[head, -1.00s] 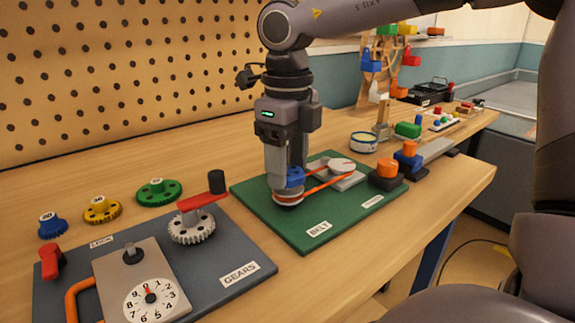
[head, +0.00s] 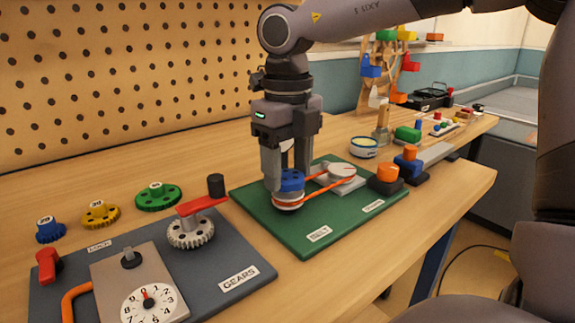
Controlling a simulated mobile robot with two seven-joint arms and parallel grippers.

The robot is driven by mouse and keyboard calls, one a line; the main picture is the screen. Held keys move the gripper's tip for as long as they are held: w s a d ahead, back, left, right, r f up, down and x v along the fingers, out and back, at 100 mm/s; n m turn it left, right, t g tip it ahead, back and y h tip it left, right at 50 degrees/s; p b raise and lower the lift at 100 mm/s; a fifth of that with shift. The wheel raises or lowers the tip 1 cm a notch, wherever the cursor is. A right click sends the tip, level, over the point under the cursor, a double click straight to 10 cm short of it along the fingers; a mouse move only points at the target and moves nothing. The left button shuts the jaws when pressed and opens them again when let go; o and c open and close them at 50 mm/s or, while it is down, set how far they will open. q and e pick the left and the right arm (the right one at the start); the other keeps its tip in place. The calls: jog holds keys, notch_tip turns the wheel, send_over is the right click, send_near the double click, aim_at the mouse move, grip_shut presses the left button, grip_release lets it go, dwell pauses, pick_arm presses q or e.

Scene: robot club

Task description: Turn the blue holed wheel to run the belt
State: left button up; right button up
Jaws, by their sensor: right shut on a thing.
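The blue holed wheel (head: 291,181) sits on top of a round base at the left of the green belt board (head: 307,241). An orange belt (head: 318,190) runs from under it to a grey-white pulley (head: 342,170) on a grey block to the right. My right gripper (head: 287,176) comes down from above, pointing straight down, and is shut on the blue wheel. Its fingers hide part of the wheel. My left gripper is not in view.
A gears board (head: 232,252) with a red crank (head: 202,205) and a dial box (head: 150,304) lies at the left front. Loose gears (head: 157,196) lie behind it. The right front tabletop is clear.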

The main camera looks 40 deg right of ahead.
aim_at(289, 175)
jog(key=o, duration=1)
jog(key=shift+o, duration=0.2)
jog(key=shift+r, duration=0.1)
notch_tip(289, 175, up, 7)
jog(key=shift+r+p, duration=0.1)
jog(key=shift+p, duration=0.8)
jog(key=shift+s, duration=0.1)
